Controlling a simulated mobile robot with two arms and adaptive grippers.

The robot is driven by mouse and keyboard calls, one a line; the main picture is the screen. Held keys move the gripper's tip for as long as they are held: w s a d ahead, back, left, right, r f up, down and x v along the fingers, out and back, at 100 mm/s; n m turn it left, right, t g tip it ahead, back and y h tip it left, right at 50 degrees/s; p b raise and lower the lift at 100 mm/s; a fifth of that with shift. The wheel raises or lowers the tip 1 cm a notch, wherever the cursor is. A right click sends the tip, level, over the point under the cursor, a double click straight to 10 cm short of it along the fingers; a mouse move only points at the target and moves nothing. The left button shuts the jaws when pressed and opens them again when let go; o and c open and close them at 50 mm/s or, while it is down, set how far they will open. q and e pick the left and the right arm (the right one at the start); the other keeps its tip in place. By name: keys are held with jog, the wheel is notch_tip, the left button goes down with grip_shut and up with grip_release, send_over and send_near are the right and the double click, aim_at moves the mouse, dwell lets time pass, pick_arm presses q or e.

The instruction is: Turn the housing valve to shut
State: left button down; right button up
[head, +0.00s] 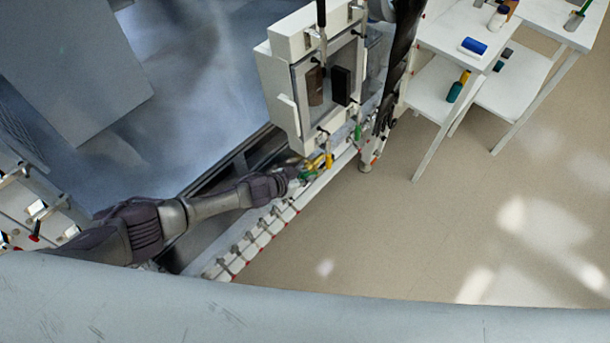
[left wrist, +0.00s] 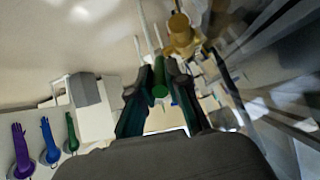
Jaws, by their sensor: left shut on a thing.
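The white housing (head: 280,85) with a clear front window stands at the top middle of the head view. A yellow fitting (head: 328,160) sits below it, and shows gold in the left wrist view (left wrist: 180,35). My left gripper (head: 302,172) is at the small fittings just below the housing. In the left wrist view its dark fingers (left wrist: 161,75) are on both sides of a green handle (left wrist: 160,88), shut on it. I cannot tell the valve's exact angle.
A white rail (head: 268,228) with several fittings runs down-left from the housing. White tables (head: 455,35) with bottles stand at the upper right. The floor at right is clear.

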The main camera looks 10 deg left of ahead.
pick_arm(q)
jog(key=c, duration=1.4)
grip_release()
jog(key=shift+a, duration=0.1)
jog(key=shift+f, duration=0.15)
notch_tip(320, 180, down, 5)
jog(key=s+t+h+b, duration=0.25)
jog(key=t+b, duration=0.35)
jog(key=b, duration=1.3)
jog(key=s+a+n, duration=0.1)
jog(key=s+a, duration=0.7)
jog(key=s, duration=0.2)
jog(key=s+a+f+n+g+y, duration=0.1)
jog(key=s+a+f+g+y, duration=0.1)
jog(key=f, duration=0.3)
jog(key=s+a+f+n+g+y+p, duration=0.1)
jog(key=s+a+f+n+g+y, duration=0.1)
jog(key=f, duration=0.3)
jog(key=s+a+f+n+g+y+p, duration=0.1)
jog(key=s+a+f+g+y, duration=0.1)
jog(key=s+f+y, duration=0.2)
jog(key=shift+a+f+n+y, duration=0.2)
jog(key=shift+f+n+y, duration=0.1)
jog(key=shift+f, duration=0.2)
